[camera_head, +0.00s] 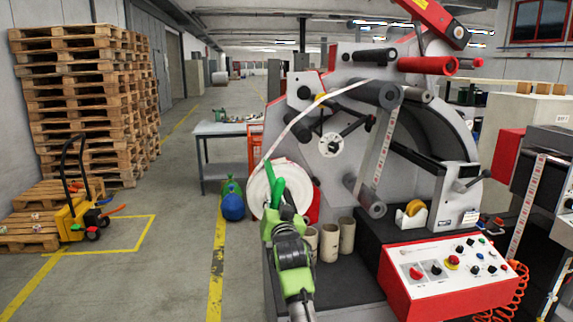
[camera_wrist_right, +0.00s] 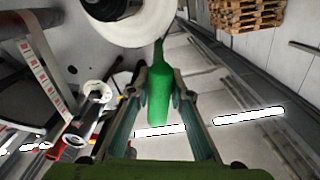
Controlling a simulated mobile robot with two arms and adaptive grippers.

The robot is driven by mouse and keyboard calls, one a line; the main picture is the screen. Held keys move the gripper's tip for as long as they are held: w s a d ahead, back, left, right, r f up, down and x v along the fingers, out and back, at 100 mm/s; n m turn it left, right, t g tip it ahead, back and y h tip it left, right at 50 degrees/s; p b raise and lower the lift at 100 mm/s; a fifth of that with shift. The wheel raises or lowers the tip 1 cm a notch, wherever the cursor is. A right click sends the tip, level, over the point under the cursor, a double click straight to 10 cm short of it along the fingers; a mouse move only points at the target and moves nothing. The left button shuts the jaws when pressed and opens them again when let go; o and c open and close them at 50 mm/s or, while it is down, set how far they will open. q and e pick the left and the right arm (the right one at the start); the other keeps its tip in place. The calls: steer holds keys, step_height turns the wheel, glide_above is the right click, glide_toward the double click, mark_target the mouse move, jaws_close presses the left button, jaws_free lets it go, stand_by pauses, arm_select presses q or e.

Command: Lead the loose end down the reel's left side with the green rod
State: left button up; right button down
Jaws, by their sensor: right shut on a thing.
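The green rod (camera_head: 275,186) stands up from my right gripper (camera_head: 284,222) in the head view, in front of the white reel (camera_head: 294,184). In the right wrist view the gripper (camera_wrist_right: 160,82) is shut on the rod (camera_wrist_right: 160,98), whose thin tip points toward the white reel (camera_wrist_right: 118,30). The pale loose end (camera_head: 291,123) curves down leftward from the upper rollers to the reel's upper left side. The rod's tip appears close to the reel; I cannot tell whether it touches the strip. My left gripper is not in view.
The rewinder's grey rollers (camera_head: 376,93) and printed web (camera_head: 380,150) lie right of the reel. Cardboard cores (camera_head: 346,236) and the red-edged control panel (camera_head: 447,276) stand lower right. Open floor lies further left.

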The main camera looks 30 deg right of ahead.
steer(key=shift+r, duration=0.25)
